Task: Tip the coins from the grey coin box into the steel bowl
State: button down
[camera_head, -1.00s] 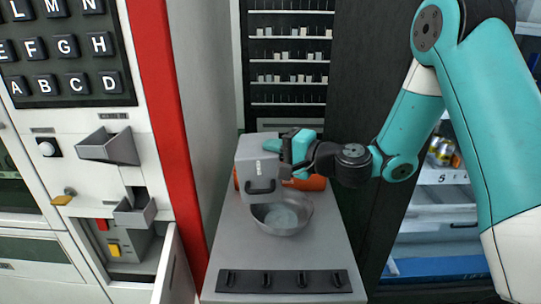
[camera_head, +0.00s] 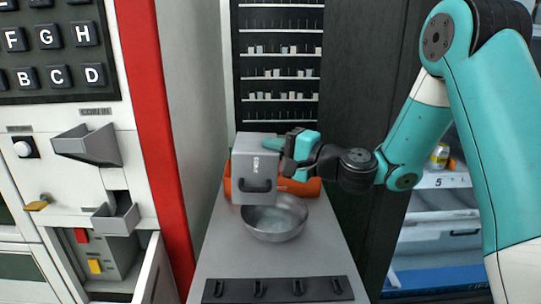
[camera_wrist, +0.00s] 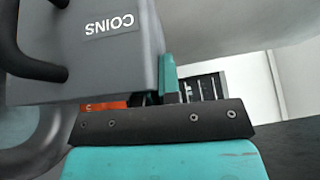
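The grey coin box (camera_head: 256,172), with a black handle on its front, is in my gripper (camera_head: 291,152), which grips it at its right side. It looks about upright, above the back left part of the steel bowl (camera_head: 275,222). The bowl stands on the grey counter, and no coins can be made out in it. In the wrist view, the box (camera_wrist: 95,65) shows its COINS label upside down. One teal finger (camera_wrist: 170,78) lies along its side; the other finger is hidden. The inside of the box is not visible.
An orange container (camera_head: 307,187) stands behind the box on the grey counter (camera_head: 225,255). A dark strip with several hooks (camera_head: 277,289) lies at the front. A red-edged vending machine (camera_head: 152,130) stands left, and a lit shelf cabinet (camera_head: 440,215) right.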

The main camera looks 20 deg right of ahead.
jog(key=shift+s+d+f+m+t+y+b, duration=0.2)
jog(key=shift+d+t+b, duration=0.25)
jog(key=shift+b, duration=2)
jog(key=shift+s+d+f+m+t+y+b, duration=0.15)
jog(key=shift+d+f+m+t+b, duration=0.2)
jog(key=shift+b, duration=2.05)
jog(key=shift+s+d+f+m+t+y+b, duration=0.2)
jog(key=shift+d+t+b, duration=0.3)
jog(key=shift+b, duration=1.95)
jog(key=b, duration=0.3)
jog(key=d+m+b, duration=0.1)
jog(key=b, duration=0.2)
jog(key=shift+s+d+f+t+b, duration=0.15)
jog(key=shift+d+f+t+b, duration=0.15)
jog(key=shift+t, duration=0.1)
jog(key=shift+d+m+t+b, duration=0.25)
jog(key=shift+m+t+b, duration=0.1)
jog(key=shift+b, duration=0.6)
jog(key=shift+s+d+y+b, duration=0.15)
jog(key=shift+y+b, duration=0.1)
jog(key=shift+b, duration=0.25)
jog(key=shift+d+m+t+b, duration=0.15)
jog(key=shift+m+t+b, duration=0.1)
jog(key=shift+m+b, duration=0.1)
